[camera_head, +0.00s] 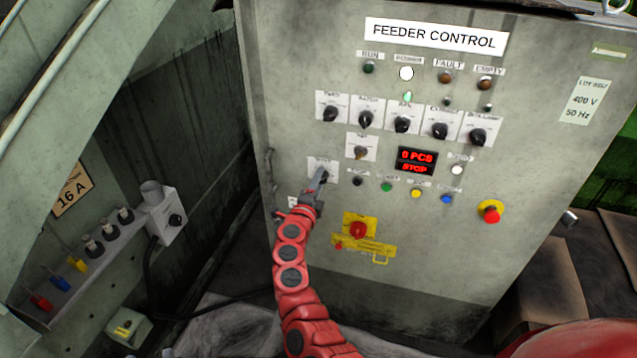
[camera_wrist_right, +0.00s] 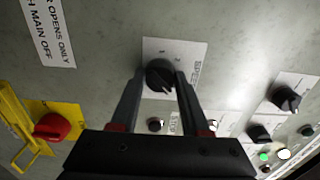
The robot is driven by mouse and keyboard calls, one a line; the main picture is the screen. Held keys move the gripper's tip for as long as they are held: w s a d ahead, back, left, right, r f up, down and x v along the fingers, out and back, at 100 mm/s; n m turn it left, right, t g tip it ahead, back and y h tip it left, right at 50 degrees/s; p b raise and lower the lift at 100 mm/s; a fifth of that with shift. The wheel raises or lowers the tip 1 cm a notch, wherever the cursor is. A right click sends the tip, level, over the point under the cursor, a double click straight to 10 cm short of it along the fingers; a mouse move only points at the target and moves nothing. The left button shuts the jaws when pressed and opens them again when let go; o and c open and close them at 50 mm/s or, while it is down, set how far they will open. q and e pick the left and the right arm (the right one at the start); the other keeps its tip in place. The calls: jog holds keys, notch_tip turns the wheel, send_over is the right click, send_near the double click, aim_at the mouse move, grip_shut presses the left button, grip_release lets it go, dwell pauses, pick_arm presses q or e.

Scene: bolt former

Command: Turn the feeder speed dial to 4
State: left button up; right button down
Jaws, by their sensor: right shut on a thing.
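The feeder speed dial (camera_wrist_right: 159,72) is a black round knob on a white plate (camera_wrist_right: 190,49) lettered SPEED in the right wrist view. The plate also shows low on the left of the panel in the head view (camera_head: 316,163), where my gripper covers most of the dial. My right gripper (camera_wrist_right: 161,80) has its two dark fingers on either side of the knob, shut on it. In the head view my right gripper (camera_head: 319,180) reaches up to the panel from below. The dial's scale marks are too small to read surely. My left gripper is not in view.
The grey FEEDER CONTROL cabinet (camera_head: 300,60) carries a row of black selector knobs (camera_head: 403,124), a red display (camera_head: 416,161) reading 0 PCS STOP, and coloured buttons. A red switch on yellow (camera_head: 358,230) sits below right of my gripper. A red emergency button (camera_head: 491,214) is farther right.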

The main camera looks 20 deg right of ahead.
jog(key=shift+c, duration=1.9)
grip_release()
jog(key=shift+s, duration=0.1)
jog(key=b+v, duration=0.1)
jog(key=v, duration=1.6)
jog(key=shift+a, duration=0.15)
jog(key=shift+s, duration=0.1)
